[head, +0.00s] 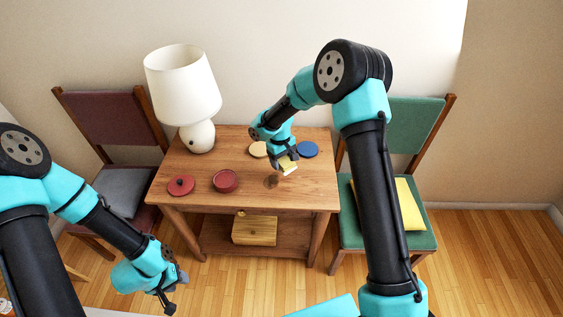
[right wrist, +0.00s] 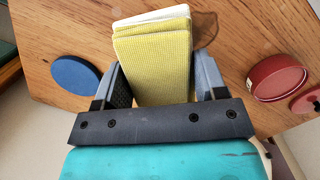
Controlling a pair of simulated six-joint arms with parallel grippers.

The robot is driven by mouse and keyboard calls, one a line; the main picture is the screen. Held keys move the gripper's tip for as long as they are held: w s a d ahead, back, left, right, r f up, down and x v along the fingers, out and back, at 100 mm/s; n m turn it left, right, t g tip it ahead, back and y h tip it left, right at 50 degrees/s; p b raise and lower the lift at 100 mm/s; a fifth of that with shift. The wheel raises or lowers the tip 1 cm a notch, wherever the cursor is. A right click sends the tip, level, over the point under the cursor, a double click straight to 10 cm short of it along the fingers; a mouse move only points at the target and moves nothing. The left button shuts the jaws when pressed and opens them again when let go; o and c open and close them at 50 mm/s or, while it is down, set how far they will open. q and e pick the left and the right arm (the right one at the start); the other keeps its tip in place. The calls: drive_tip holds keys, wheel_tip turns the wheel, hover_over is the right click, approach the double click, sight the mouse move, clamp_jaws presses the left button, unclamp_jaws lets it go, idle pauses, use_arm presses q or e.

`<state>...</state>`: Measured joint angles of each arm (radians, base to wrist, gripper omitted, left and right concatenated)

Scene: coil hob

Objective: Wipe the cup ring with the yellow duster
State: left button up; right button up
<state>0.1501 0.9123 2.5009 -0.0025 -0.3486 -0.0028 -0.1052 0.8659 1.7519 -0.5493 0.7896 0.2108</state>
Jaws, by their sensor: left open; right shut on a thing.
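The yellow duster (right wrist: 155,60) is a folded cloth held between the fingers of my right gripper (right wrist: 157,85), which is shut on it. In the head view the duster (head: 288,169) shows at the right gripper (head: 284,160), over the right half of the wooden table. The cup ring (head: 270,182) is a brown stain on the tabletop just left of and in front of the duster. In the right wrist view the stain (right wrist: 207,27) shows beside the duster's far right edge, partly hidden by it. My left gripper (head: 172,293) is open and empty, in front of the table.
On the table (head: 300,197) stand a white lamp (head: 184,85), a red bowl (head: 225,181), a red lid (head: 181,186), a cream disc (head: 258,149) and a blue disc (head: 308,149). A wooden box (head: 254,231) sits on the lower shelf. Chairs flank the table.

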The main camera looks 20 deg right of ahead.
drive_tip(key=n, duration=0.2)
drive_tip(key=a+n, duration=0.1)
drive_tip(key=n, duration=0.1)
drive_tip(key=shift+w+a+r+n+h, duration=0.1)
drive_tip(key=shift+w+a+n+h, duration=0.1)
drive_tip(key=shift+n+h, duration=0.1)
